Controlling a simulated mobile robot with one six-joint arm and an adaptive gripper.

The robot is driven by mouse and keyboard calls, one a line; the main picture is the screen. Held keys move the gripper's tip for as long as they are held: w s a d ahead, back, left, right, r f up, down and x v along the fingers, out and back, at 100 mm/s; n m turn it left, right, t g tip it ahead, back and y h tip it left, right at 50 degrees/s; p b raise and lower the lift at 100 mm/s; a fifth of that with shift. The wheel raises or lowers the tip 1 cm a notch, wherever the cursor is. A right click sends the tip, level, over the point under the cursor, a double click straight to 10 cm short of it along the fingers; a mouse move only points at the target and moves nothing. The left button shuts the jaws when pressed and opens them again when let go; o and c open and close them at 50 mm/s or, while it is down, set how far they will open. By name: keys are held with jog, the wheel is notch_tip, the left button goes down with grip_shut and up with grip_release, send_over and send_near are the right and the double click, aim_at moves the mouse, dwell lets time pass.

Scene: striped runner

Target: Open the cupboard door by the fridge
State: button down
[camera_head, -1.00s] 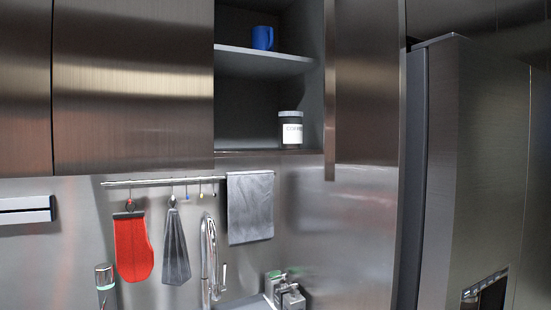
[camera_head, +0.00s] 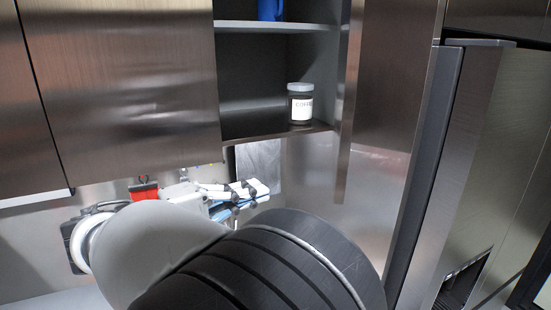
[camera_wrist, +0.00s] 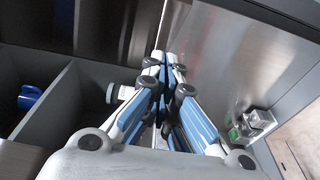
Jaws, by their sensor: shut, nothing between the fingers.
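The cupboard door (camera_head: 385,85) beside the fridge (camera_head: 480,120) stands swung open, its narrow edge facing me. The cupboard (camera_head: 270,65) is open to view, with a blue mug (camera_head: 270,9) on the upper shelf and a coffee jar (camera_head: 300,103) on the lower one. My gripper (camera_head: 258,191) is below the cupboard, left of the door and apart from it in the picture. In the wrist view its fingers (camera_wrist: 165,62) are together and empty, with the coffee jar (camera_wrist: 112,92) and mug (camera_wrist: 28,97) to their left.
My arm covers the lower part of the head view, hiding much of the counter. A red mitt (camera_head: 143,191) and grey towel (camera_head: 259,165) hang behind it. Closed cupboard fronts (camera_head: 125,75) are at left. Dispensers (camera_wrist: 252,122) stand at right in the wrist view.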

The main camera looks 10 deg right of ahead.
jog(key=s+d+p+x, duration=0.1)
jog(key=s+x, duration=0.1)
jog(key=x, duration=1.1)
jog(key=shift+s, duration=0.3)
jog(key=shift+s+d+r, duration=0.1)
jog(key=shift+d+r, duration=0.05)
jog(key=s+d+n+t+y+b, duration=0.1)
jog(key=s+d+t+b, duration=0.1)
jog(key=d+b, duration=0.3)
jog(key=s+d, duration=0.1)
jog(key=d, duration=0.2)
jog(key=shift+d+n, duration=0.3)
jog(key=shift+w, duration=0.1)
